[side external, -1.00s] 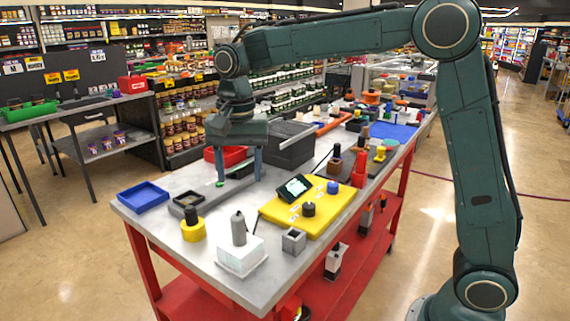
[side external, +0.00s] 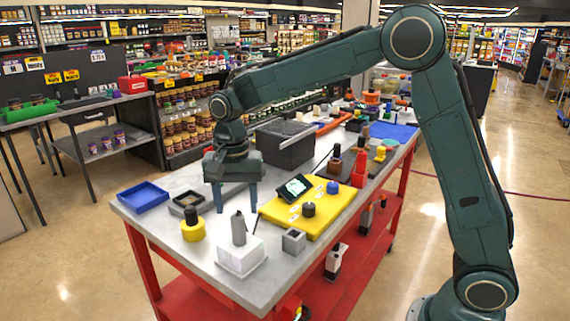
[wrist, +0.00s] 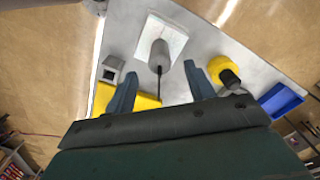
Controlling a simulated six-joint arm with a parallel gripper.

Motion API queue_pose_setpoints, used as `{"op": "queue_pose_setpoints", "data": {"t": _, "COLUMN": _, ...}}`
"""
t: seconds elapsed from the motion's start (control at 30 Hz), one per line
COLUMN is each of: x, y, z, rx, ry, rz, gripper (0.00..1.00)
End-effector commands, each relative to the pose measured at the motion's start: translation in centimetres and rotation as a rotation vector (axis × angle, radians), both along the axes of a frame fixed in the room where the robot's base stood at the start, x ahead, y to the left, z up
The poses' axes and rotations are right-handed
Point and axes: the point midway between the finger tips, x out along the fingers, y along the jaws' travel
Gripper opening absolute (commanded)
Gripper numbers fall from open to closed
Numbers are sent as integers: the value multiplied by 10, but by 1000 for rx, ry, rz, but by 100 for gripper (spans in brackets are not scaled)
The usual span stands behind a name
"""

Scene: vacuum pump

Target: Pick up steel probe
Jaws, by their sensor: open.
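The steel probe, a grey cylinder (side external: 238,229) with a narrow tip, stands upright on a white block (side external: 241,260) near the table's front edge. In the wrist view the probe (wrist: 160,53) lies between the lines of the two fingers, just beyond the fingertips, with a thin dark rod running from it toward my palm. My gripper (side external: 235,211) points down with its two blue-grey fingers apart and empty, above and behind the probe. In the wrist view the open fingertips (wrist: 160,70) are clear of it; the exact height gap cannot be told.
A yellow cylinder with a black knob (side external: 193,230) stands to the left, beside a grey tray (side external: 187,199) and a blue tray (side external: 143,197). A yellow plate (side external: 318,226) with a small screen (side external: 295,187) and a grey square block (side external: 293,240) are to the right.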

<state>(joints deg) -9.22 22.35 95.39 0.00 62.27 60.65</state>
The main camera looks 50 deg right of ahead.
Motion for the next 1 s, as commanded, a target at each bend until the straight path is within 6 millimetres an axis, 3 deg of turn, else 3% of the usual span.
{"op": "queue_pose_setpoints", "data": {"t": 0.13, "x": -1, "y": 0, "z": -14, "rx": 0, "ry": 2, "rz": 0, "gripper": 54}}
{"op": "queue_pose_setpoints", "data": {"t": 0.57, "x": -1, "y": 0, "z": -25, "rx": 0, "ry": 2, "rz": 0, "gripper": 54}}
{"op": "queue_pose_setpoints", "data": {"t": 1.0, "x": -1, "y": 1, "z": -67, "rx": -1, "ry": 1, "rz": 1, "gripper": 54}}
